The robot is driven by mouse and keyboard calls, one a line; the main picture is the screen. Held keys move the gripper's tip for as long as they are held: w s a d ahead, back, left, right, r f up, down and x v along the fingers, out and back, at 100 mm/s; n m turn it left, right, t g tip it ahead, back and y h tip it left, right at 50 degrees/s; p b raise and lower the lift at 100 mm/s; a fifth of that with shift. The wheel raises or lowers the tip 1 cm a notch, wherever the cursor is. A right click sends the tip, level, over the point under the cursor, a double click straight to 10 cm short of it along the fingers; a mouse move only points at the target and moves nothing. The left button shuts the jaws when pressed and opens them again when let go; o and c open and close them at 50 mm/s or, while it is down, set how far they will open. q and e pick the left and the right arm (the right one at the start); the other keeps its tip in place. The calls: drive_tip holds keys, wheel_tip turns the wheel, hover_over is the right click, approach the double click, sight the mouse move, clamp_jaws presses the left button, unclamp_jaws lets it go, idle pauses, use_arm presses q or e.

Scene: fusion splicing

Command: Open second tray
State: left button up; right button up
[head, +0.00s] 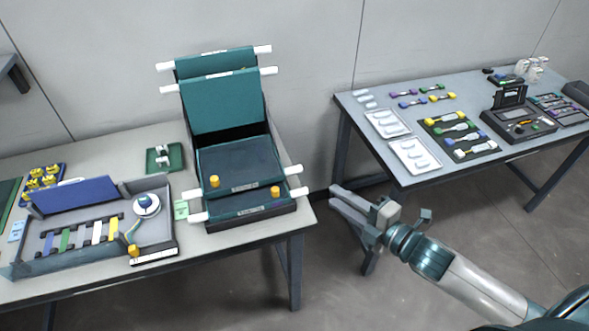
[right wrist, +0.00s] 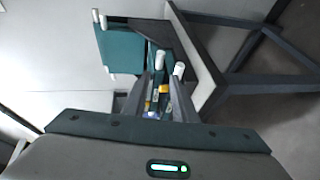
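The teal tray stack stands on the left table in the head view. Two upper trays are swung up at the back: the rear one (head: 215,62) and the one in front of it (head: 218,103), both with white side handles. Below them a tray (head: 240,164) lies flat, above a bottom tray (head: 250,212) with white handles (head: 299,192). The stack also shows in the right wrist view (right wrist: 122,48). My right gripper (head: 334,195) is apart from the stack, to the right of its lower handles. Its fingers are open and empty, with a gap between them (right wrist: 164,85). My left gripper is out of view.
A grey box with coloured strips (head: 85,237) and a small green tray (head: 165,158) stand left of the stack. The right table (head: 360,115) holds several tools and small parts. Between the tables is open floor; the left table's corner is near my right gripper.

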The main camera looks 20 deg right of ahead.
sight(298, 172)
drive_tip(key=p+x, duration=0.4)
drive_tip(key=x, duration=1.2)
drive_tip(key=shift+f, duration=0.1)
drive_tip(key=shift+w+a+f, duration=0.2)
drive_tip(key=shift+w, duration=0.35)
clamp_jaws()
